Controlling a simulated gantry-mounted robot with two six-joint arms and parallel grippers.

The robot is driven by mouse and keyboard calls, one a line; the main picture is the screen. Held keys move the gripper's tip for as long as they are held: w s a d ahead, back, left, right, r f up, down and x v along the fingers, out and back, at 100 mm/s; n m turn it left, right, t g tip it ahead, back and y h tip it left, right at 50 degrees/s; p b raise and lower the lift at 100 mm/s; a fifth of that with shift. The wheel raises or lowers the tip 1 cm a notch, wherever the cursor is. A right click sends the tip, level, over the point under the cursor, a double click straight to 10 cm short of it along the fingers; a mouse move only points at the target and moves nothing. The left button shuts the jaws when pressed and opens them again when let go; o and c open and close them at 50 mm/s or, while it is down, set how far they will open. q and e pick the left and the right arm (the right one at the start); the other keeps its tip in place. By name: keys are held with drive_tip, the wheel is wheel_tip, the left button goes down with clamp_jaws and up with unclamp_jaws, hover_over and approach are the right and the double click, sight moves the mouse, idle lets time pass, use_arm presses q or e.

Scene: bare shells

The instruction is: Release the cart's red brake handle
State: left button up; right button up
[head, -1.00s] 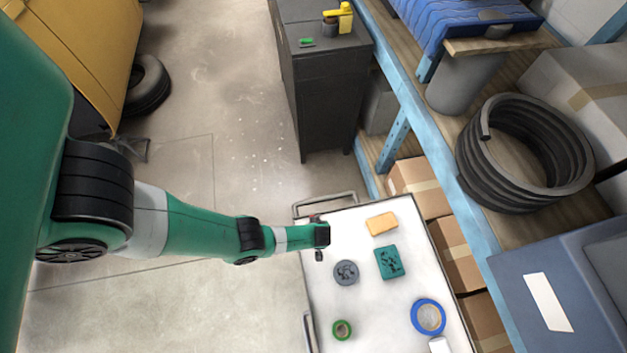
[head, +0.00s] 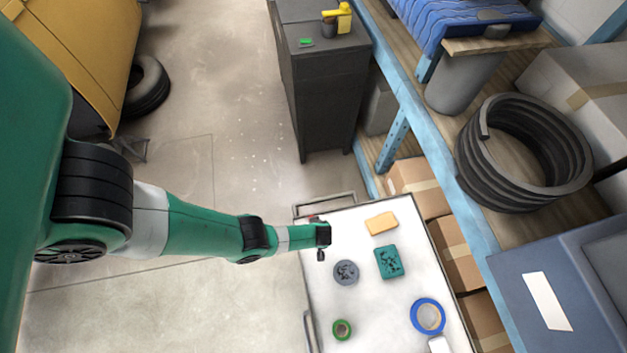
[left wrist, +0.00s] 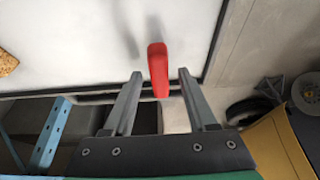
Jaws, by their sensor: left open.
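The cart's white top (head: 380,317) is at the lower middle of the head view, with a metal rail at its far end. My left gripper (head: 322,255) is at the cart's far left corner. In the left wrist view its two fingers (left wrist: 159,76) are open, one on each side of the handle, with visible gaps. My right gripper is not in view.
A yellow-orange sponge (head: 381,223), a teal block (head: 389,262), a grey round piece (head: 346,272), a green ring (head: 342,329) and a blue ring (head: 428,302) lie on the cart. A dark cabinet (head: 325,100) stands beyond. Blue-framed shelving is at right.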

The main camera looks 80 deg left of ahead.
use_arm(q)
drive_tip(key=p+v, duration=1.1)
drive_tip(key=shift+r, duration=0.25)
drive_tip(key=shift+d, duration=0.15)
